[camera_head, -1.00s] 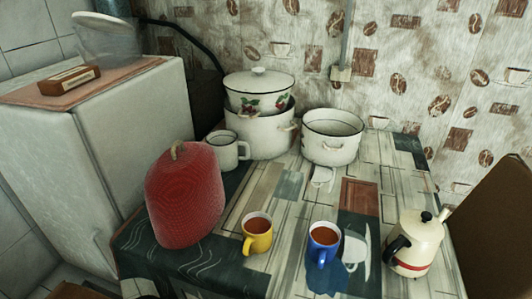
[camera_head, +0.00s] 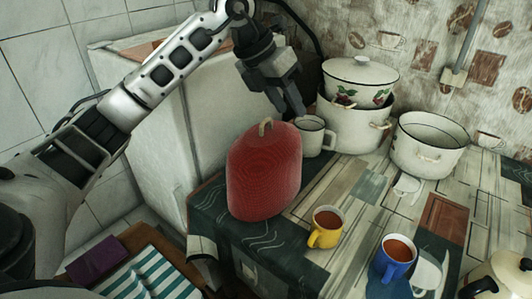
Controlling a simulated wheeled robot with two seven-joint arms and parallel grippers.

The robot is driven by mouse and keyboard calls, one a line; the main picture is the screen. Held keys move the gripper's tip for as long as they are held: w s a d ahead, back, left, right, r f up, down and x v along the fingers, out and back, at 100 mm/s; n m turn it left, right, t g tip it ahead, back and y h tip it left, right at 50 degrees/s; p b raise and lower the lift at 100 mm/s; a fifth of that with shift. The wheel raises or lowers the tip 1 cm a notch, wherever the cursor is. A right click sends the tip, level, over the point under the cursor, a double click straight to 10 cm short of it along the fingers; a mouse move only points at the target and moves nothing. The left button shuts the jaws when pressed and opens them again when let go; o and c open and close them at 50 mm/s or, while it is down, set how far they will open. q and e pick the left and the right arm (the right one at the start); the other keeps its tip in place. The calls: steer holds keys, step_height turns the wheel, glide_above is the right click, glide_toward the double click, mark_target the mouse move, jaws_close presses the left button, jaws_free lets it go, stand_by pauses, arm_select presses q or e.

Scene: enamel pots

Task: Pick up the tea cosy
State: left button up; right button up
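The tea cosy (camera_head: 264,174) is a red knitted dome with a tan loop on top. It stands upright on the left end of the table, near its edge. My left gripper (camera_head: 290,108) hangs above and just behind the cosy's top, pointing down, close to the loop in the picture. Its fingers look dark and are seen at an angle, so I cannot tell how far apart they are. Nothing shows held in it. My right gripper is out of view.
A white mug (camera_head: 314,136) stands right behind the cosy. Enamel pots (camera_head: 352,128) and an open pot (camera_head: 428,145) are at the back. A yellow mug (camera_head: 326,228) and blue mug (camera_head: 396,259) stand in front. A white cabinet (camera_head: 150,125) is at the left.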

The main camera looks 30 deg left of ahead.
arm_select(q)
steer(key=a+r+n+y, duration=0.2)
steer(key=a+r+y, duration=0.25)
steer(key=a, duration=0.45)
glide_above(264, 120)
steer(key=s, duration=0.2)
steer(key=shift+t+h, duration=0.3)
steer(key=shift+h, duration=0.05)
step_height(264, 120, down, 8)
steer(key=shift+s+f, duration=0.1)
steer(key=shift+p+x, duration=0.8)
steer(key=shift+x, duration=2.3)
jaws_close()
